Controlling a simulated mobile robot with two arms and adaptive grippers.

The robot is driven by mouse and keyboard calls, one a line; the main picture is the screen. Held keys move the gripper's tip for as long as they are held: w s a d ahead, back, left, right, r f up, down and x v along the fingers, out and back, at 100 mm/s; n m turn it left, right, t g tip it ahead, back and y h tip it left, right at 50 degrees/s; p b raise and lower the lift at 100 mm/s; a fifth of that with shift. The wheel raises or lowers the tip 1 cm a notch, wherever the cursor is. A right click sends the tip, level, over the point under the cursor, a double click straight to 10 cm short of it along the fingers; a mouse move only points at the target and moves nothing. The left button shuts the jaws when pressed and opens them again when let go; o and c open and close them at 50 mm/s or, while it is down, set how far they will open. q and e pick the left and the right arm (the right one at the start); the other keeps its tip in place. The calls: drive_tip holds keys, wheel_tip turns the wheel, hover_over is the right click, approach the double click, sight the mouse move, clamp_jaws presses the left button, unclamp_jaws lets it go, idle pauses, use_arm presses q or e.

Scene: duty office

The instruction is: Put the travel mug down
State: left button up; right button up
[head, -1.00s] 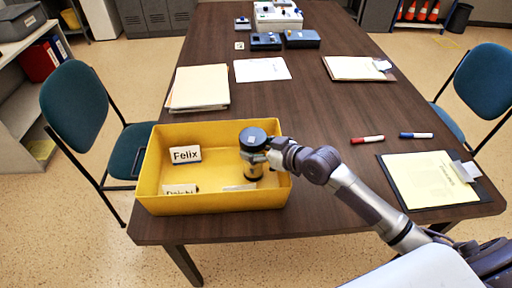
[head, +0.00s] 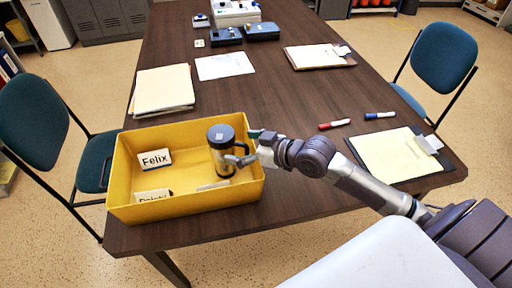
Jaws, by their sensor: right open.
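The travel mug (head: 222,158), with a dark lid and a clear body with a dark lower part, stands upright inside the yellow bin (head: 190,208), toward its right side. My right gripper (head: 247,150) is open at the mug's right side, with one finger in front of the mug and one behind. Whether a finger still touches the mug is hard to tell. My left gripper is not in the head view.
The bin also holds a card reading Felix (head: 154,159), a second name card (head: 152,195) and a flat pale piece (head: 213,186). Markers (head: 334,124) and a clipboard (head: 395,155) lie to the right. Folders (head: 163,88) lie behind the bin. Chairs flank the table.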

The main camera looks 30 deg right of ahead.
drive_tip(key=v, duration=0.5)
drive_tip(key=shift+s+d+r, duration=0.15)
drive_tip(key=shift+s, duration=0.2)
